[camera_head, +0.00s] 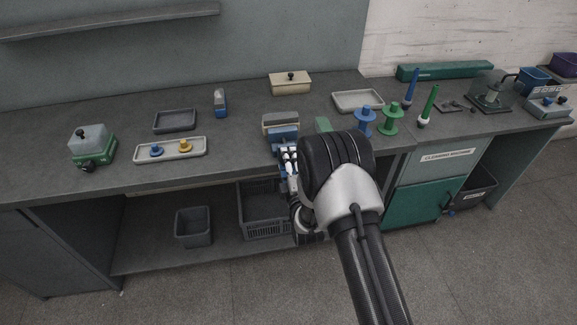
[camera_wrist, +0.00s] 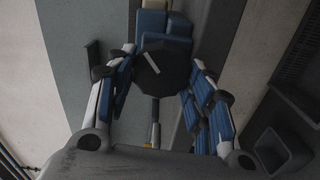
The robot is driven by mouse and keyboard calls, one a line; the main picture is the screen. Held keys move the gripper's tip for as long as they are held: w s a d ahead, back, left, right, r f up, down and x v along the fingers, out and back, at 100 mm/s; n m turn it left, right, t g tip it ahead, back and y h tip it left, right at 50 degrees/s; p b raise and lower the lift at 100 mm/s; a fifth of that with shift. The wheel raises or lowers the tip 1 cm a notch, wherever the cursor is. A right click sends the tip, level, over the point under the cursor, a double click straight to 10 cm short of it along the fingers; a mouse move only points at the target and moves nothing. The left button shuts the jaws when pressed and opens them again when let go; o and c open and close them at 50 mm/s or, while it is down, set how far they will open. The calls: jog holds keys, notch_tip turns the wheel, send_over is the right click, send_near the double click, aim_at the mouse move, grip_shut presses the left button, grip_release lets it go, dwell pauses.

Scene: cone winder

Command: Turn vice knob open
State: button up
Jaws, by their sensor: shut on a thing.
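The vice (camera_head: 281,128), blue with a grey and beige top, stands at the front edge of the workbench. In the wrist view the vice (camera_wrist: 166,25) is at the top centre, behind its knob. The vice knob (camera_wrist: 163,70) is dark and many-sided, with a slanted white line on its face. My gripper (camera_wrist: 160,80) has its blue and white fingers on both sides of the knob and is shut on it. In the head view my gripper (camera_head: 288,162) is in front of the vice, and the knob is hidden there.
A pale tray (camera_head: 140,154) with a blue and a yellow part and a green device (camera_head: 93,146) stand left. Blue (camera_head: 365,121) and green spools (camera_head: 390,122) stand right, close to my arm. Grey bins (camera_head: 194,228) sit on the lower shelf.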

jog(key=n+b, duration=0.1)
jog(key=n, duration=0.9)
jog(key=shift+d+f, duration=0.1)
jog(key=shift+f, duration=0.05)
dwell(0.5)
jog(key=o, duration=1.1)
jog(key=shift+c, duration=0.2)
jog(key=v, duration=1.2)
